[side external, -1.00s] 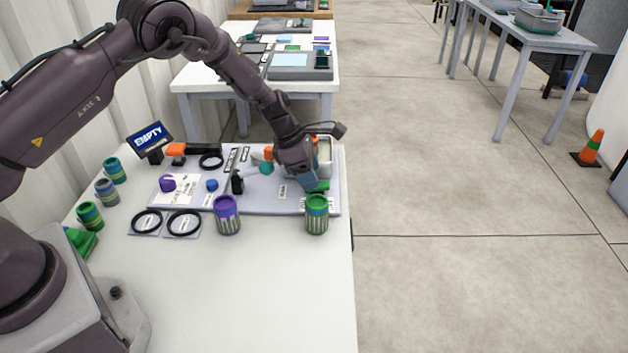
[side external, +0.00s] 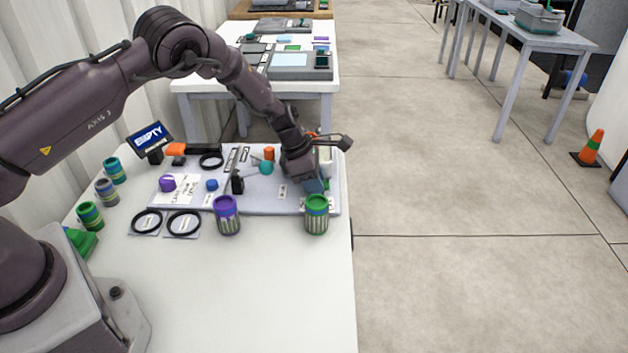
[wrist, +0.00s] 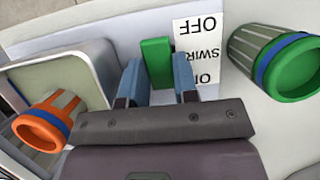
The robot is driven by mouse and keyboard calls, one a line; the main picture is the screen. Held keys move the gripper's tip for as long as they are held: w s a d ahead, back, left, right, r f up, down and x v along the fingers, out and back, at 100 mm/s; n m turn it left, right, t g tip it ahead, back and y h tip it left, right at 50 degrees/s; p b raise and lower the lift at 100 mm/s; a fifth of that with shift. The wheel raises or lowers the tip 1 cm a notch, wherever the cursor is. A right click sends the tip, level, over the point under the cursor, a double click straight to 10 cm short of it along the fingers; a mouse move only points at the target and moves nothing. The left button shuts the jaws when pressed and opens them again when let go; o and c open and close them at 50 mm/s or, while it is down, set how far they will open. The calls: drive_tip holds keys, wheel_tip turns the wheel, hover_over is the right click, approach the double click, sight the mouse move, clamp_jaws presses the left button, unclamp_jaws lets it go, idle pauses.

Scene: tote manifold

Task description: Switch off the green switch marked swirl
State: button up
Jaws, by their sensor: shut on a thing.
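The green switch (wrist: 157,60) stands up from the panel in the wrist view, beside a white label (wrist: 198,45) reading OFF, SWIRL and ON, which appears upside down. The switch's upper part lies alongside the OFF end of the label. My gripper (wrist: 158,72) has its two blue fingers on either side of the switch and is shut on it. The switch's base near the jaws is hidden. In the side view my gripper (side external: 314,186) is low over the right end of the grey panel (side external: 262,207), and the switch is mostly hidden.
A ribbed green-topped canister (side external: 316,218) stands close in front of my gripper; a purple one (side external: 227,217) stands to its left. The table's front is clear.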

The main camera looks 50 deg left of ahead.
drive_tip(key=g+y, duration=0.3)
drive_tip(key=shift+w+d, duration=0.3)
drive_tip(key=o, duration=0.9)
drive_tip(key=shift+r, duration=0.1)
drive_tip(key=r, duration=1.3)
drive_tip(key=shift+w+d, duration=0.2)
